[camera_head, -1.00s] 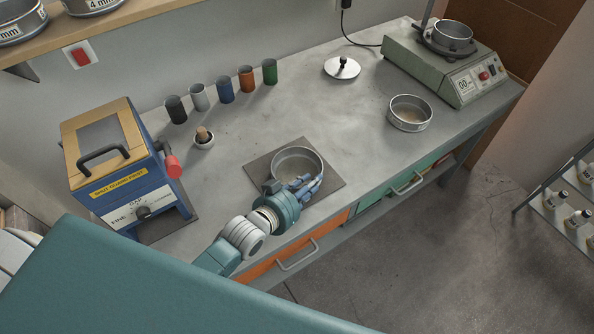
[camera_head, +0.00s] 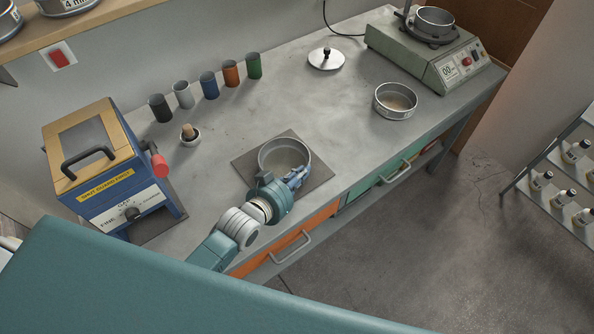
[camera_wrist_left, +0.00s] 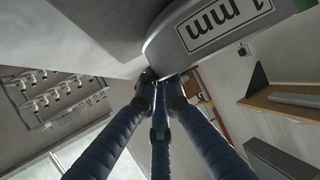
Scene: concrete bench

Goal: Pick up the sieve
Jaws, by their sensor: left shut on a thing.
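A round metal sieve (camera_head: 285,146) is over a dark square mat (camera_head: 316,178) near the front edge of the bench. My left gripper (camera_head: 297,178) is shut on the near right side of its rim. In the left wrist view the sieve wall (camera_wrist_left: 215,35) carries a "1 mm" label, and the blue fingers (camera_wrist_left: 160,78) meet at its lower edge. I cannot tell whether the sieve is clear of the mat. My right gripper is not in view.
Another sieve (camera_head: 396,100) stands at the right, before a grey-green machine (camera_head: 435,60). A metal lid (camera_head: 326,59) lies at the back. Several coloured cups (camera_head: 209,85), a small mortar (camera_head: 190,136) and a blue box machine (camera_head: 108,170) are at the left. The bench middle is clear.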

